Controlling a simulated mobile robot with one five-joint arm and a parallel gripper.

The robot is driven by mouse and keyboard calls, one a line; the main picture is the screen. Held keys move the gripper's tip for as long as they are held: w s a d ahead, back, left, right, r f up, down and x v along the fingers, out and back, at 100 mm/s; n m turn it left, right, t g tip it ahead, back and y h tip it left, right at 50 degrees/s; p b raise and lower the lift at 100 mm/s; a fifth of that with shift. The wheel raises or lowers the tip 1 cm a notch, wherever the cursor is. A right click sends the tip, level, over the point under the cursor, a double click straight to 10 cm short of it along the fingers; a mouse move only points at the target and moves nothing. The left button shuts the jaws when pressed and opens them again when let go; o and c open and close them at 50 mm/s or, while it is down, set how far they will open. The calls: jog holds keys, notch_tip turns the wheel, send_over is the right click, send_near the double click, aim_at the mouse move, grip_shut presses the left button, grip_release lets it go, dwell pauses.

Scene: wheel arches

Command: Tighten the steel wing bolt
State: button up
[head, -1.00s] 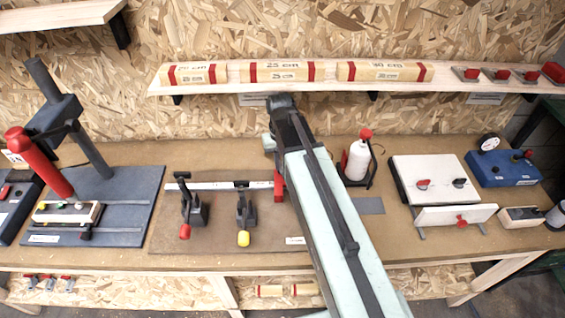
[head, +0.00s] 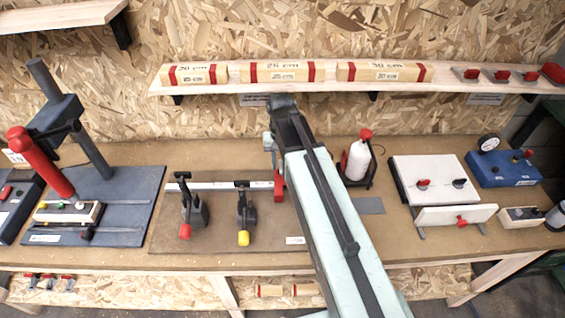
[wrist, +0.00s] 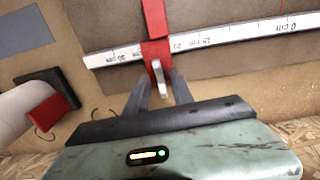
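The steel wing bolt (wrist: 158,77) shows in the wrist view as a pale upright wing at the near side of the red stop block (wrist: 155,35). The block sits across the white ruler rail (wrist: 205,40). My gripper (wrist: 160,84) is open, with one dark finger on each side of the wing; small gaps seem to show, but I cannot tell whether either finger touches it. In the head view the red stop (head: 279,187) is at the right end of the ruler, just below my gripper (head: 269,146). The bolt itself cannot be made out there.
Two toggle clamps with red (head: 185,232) and yellow (head: 243,238) tips stand left on the same board. A white bottle (head: 357,160) in a dark holder stands to the right. A shelf (head: 450,85) with wooden blocks runs above the bench.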

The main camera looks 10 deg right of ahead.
aim_at(281, 165)
dwell(0.3)
notch_tip(281, 165, up, 8)
jog(key=p, duration=0.8)
jog(key=shift+f, duration=0.15)
